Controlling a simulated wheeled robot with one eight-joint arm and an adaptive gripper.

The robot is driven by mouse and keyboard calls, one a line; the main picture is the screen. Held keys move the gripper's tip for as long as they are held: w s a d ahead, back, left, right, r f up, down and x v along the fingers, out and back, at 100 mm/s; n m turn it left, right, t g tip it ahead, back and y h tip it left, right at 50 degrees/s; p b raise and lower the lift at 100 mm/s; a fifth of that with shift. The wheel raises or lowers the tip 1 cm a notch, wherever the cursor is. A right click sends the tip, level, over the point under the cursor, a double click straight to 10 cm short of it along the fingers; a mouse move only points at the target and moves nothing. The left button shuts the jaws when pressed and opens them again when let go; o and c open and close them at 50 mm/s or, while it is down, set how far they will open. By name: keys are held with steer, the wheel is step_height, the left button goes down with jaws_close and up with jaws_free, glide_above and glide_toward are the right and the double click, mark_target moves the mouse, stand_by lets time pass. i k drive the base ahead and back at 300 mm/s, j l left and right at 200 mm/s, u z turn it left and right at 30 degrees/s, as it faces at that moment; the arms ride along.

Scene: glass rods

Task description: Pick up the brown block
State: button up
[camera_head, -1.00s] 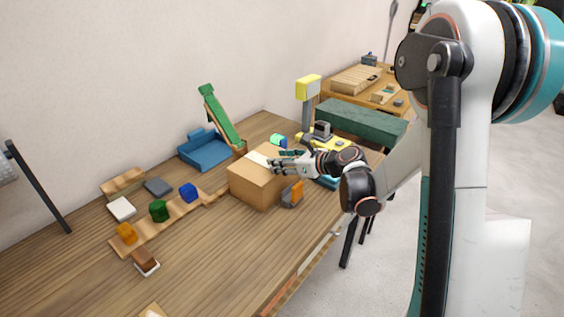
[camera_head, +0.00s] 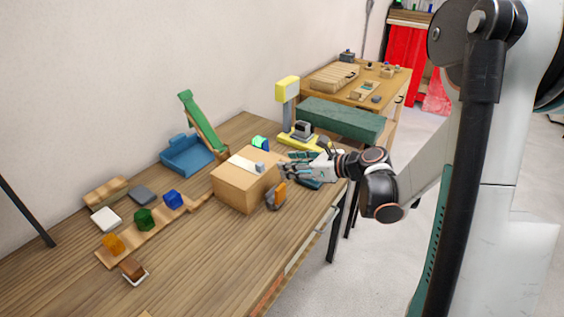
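The brown block (camera_head: 132,267) sits on a small white holder (camera_head: 137,278) on the wooden table, at the lower left of the head view. My gripper (camera_head: 288,168) is far to the right of it, beside the right side of a cardboard-coloured box (camera_head: 246,188). Its fingers look spread and point left. I see nothing held in them, but they are small in the picture.
A grey-orange object (camera_head: 275,196) stands by the box. A blue tray (camera_head: 187,156) with a green slide (camera_head: 203,122) is behind. The table's front left is clear.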

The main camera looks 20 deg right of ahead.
mark_target(133, 271)
steer(key=u, duration=1.3)
